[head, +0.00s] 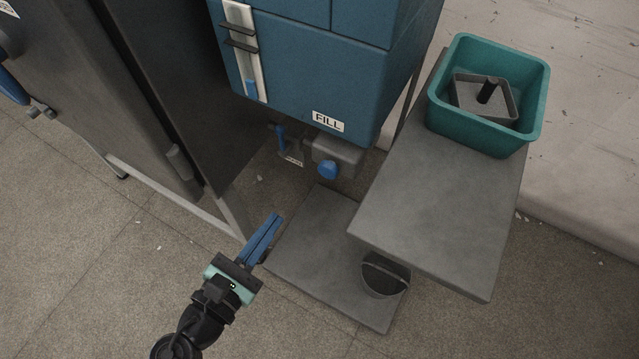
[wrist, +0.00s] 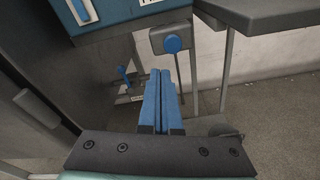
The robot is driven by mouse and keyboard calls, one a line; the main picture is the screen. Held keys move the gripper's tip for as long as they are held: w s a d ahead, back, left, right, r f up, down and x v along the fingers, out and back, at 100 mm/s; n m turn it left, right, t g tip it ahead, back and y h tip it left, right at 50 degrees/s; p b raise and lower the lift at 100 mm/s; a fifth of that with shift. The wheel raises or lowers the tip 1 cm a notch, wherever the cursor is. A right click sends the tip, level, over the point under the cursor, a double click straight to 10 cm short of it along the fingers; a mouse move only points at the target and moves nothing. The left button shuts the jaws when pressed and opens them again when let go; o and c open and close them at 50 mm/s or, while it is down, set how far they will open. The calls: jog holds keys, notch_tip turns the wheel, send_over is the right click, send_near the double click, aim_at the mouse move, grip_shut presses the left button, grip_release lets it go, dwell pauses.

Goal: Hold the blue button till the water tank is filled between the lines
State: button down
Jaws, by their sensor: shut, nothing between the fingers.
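The round blue button (head: 327,169) sits on a small grey box below the blue tank body (head: 300,60), under the white FILL label (head: 328,121). It also shows in the wrist view (wrist: 173,44), just above my fingertips in the picture. A sight strip (head: 246,55) on the tank front has two dark line markers and a blue level (head: 251,88) below them, near the bottom. My gripper (head: 275,219) is shut and empty, lower left of the button and apart from it. In the wrist view my blue fingers (wrist: 160,75) point toward the button.
A blue lever (head: 280,138) hangs left of the button box. A grey table (head: 440,205) with a teal bin (head: 515,140) stands to the right, and a dark bucket (head: 385,275) is below it. A dark cabinet (head: 130,100) is at left.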

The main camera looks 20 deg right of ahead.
aim_at(329, 175)
jog(key=s+f+n, duration=0.1)
jog(key=s, duration=0.1)
jog(key=s+f+n+h, duration=0.1)
jog(key=n, duration=0.1)
jog(key=shift+s+d+f+t, duration=0.1)
jog(key=shift+s+d+t, duration=0.1)
jog(key=shift+s+t, duration=0.15)
jog(key=x, duration=1.4)
jog(key=shift+d+r, duration=0.1)
jog(key=shift+r, duration=0.15)
jog(key=shift+d, duration=0.1)
